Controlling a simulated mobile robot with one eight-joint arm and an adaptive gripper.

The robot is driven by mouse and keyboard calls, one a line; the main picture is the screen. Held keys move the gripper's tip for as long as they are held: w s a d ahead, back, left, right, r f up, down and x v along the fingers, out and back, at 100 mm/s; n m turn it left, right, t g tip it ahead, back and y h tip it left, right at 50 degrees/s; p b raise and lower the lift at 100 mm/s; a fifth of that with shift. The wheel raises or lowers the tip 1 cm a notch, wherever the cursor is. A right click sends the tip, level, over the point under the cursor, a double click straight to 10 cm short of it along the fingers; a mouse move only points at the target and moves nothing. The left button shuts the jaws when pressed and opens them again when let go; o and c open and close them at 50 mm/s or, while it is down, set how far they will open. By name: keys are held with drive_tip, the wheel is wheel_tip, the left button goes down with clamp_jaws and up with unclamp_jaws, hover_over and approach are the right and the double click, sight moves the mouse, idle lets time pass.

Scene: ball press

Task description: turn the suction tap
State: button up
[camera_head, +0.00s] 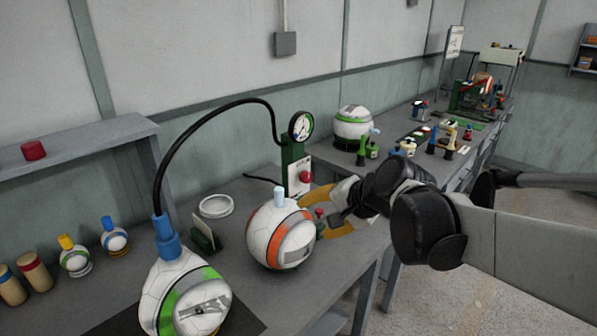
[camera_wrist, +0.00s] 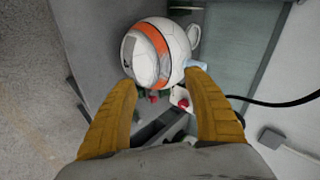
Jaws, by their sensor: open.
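My gripper (camera_head: 326,212) is open, its two yellow fingers spread beside the white ball with an orange band (camera_head: 277,236). In the wrist view, the gripper (camera_wrist: 160,82) has nothing clasped. A small red knob on a green base (camera_head: 319,212) shows between the fingers, right of the ball; it also shows in the wrist view (camera_wrist: 154,98). A second red knob (camera_head: 305,177) sits on the green gauge post (camera_head: 293,165), behind the fingers. I cannot tell for certain which of these is the suction tap. The orange-banded ball (camera_wrist: 152,52) has a light blue stub on top.
A green-banded ball (camera_head: 187,297) with a blue fitting stands front left, its black hose (camera_head: 195,122) arching to the gauge post. A white ring (camera_head: 216,206) lies on the bench. Another ball (camera_head: 353,127) and small bottles stand further back. Open floor lies right.

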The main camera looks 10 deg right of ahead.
drive_tip(key=w+m+y, duration=0.2)
drive_tip(key=w+m, duration=0.2)
drive_tip(key=w, duration=0.5)
drive_tip(key=m+t+y, duration=0.4)
drive_tip(key=m+t, duration=0.2)
drive_tip(key=m, duration=0.7)
approach(308, 178)
drive_tip(key=b+x, duration=0.3)
drive_tip(key=x, duration=0.7)
drive_tip(key=shift+w+f, duration=0.1)
drive_tip(key=shift+w, duration=0.1)
drive_tip(key=shift+w+a+b, duration=0.3)
drive_tip(key=shift+w+a, duration=0.05)
drive_tip(key=shift+w, duration=0.1)
drive_tip(key=c, duration=1.2)
